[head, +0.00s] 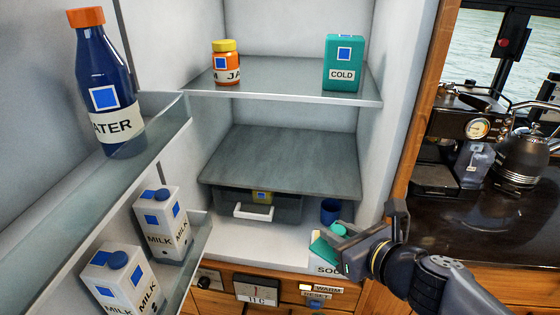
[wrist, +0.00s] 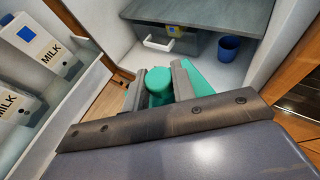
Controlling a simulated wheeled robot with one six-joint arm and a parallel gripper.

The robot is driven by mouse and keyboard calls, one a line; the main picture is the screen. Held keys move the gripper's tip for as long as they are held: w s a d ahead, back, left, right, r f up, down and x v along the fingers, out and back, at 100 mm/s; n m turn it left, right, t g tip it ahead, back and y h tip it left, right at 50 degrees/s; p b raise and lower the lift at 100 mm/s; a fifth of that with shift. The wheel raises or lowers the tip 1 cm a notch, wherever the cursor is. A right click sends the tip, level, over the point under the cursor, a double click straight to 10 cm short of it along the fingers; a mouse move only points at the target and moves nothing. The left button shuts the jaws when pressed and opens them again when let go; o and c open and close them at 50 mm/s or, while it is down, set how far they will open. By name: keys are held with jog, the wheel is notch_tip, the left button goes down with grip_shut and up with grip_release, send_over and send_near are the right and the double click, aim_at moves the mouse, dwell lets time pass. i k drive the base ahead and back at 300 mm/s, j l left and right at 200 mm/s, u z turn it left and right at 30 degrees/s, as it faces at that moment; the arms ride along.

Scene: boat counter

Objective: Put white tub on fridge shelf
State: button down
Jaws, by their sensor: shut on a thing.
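My gripper (head: 347,250) is shut on a teal-topped carton (head: 323,252) with a round green cap and a white label starting "SOU". In the wrist view the green cap (wrist: 158,79) sits between the two fingers (wrist: 160,88). The carton is in front of the open fridge's lower right side, and its lower part is hidden. The fridge has an upper glass shelf (head: 285,91) and a wide grey lower shelf (head: 285,155), whose top is bare. I cannot make out a separate white tub.
A jar (head: 226,68) and a teal COLD box (head: 343,66) stand on the upper shelf. A drawer (head: 285,208) and a blue cup (head: 330,211) are below the grey shelf. Door racks at left hold a water bottle (head: 103,95) and milk cartons (head: 160,225). A coffee machine (head: 463,125) stands right.

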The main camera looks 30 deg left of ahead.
aim_at(246, 167)
jog(key=i+j, duration=0.15)
jog(key=j, duration=0.25)
jog(key=i+j, duration=0.2)
jog(key=j, duration=0.15)
jog(key=i+j, duration=0.15)
jog(key=j, duration=0.25)
